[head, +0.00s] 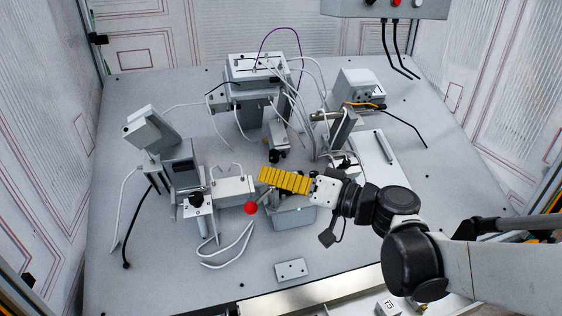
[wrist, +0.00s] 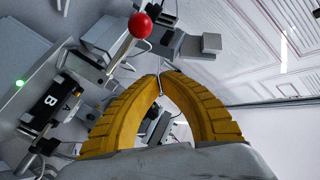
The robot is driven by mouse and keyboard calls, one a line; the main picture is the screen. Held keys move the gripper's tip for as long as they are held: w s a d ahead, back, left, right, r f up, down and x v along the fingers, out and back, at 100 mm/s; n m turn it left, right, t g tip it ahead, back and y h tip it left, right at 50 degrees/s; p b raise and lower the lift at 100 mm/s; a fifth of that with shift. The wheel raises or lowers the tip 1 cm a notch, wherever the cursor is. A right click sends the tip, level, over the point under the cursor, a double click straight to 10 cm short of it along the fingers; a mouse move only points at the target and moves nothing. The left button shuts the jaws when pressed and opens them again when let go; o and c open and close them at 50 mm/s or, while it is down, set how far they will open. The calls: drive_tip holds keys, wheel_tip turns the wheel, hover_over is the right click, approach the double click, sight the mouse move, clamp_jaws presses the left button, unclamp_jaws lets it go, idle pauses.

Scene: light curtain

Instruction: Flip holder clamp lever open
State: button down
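The clamp lever ends in a red ball knob (head: 250,208). Its thin rod runs from the ball to a grey holder box (head: 292,217) with a small green light. In the wrist view the red ball (wrist: 140,25) is beyond my fingertips and a little left of them. My gripper (head: 261,176) has yellow ribbed fingers and hangs above the holder, behind the ball in the head view. In the wrist view the two fingers (wrist: 160,75) bow outward and their tips come together, with nothing clearly held. The fingers look apart from the ball. The lever's pivot is hard to make out.
A grey device (head: 225,190) stands left of the lever, with loose white cables (head: 230,245) in front. A tall central unit (head: 258,80) and a right-hand stand (head: 342,125) carry more cables. A small flat plate (head: 291,270) lies near the front edge.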

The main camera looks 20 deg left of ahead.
drive_tip(key=s+f+n, duration=0.1)
drive_tip(key=n, duration=0.1)
drive_tip(key=s+f+n+b, duration=0.1)
drive_tip(key=f+n, duration=0.1)
drive_tip(key=shift+s+a+t, duration=0.3)
drive_tip(key=shift+a, duration=0.1)
drive_tip(key=shift+f, duration=0.1)
idle(0.5)
drive_tip(key=s+d+r+p, duration=0.1)
drive_tip(key=d+r+p, duration=0.3)
drive_tip(key=d, duration=0.6)
drive_tip(key=shift+s+d+r+p, duration=0.15)
drive_tip(key=shift+s+d+p, duration=0.2)
drive_tip(key=shift+s, duration=0.05)
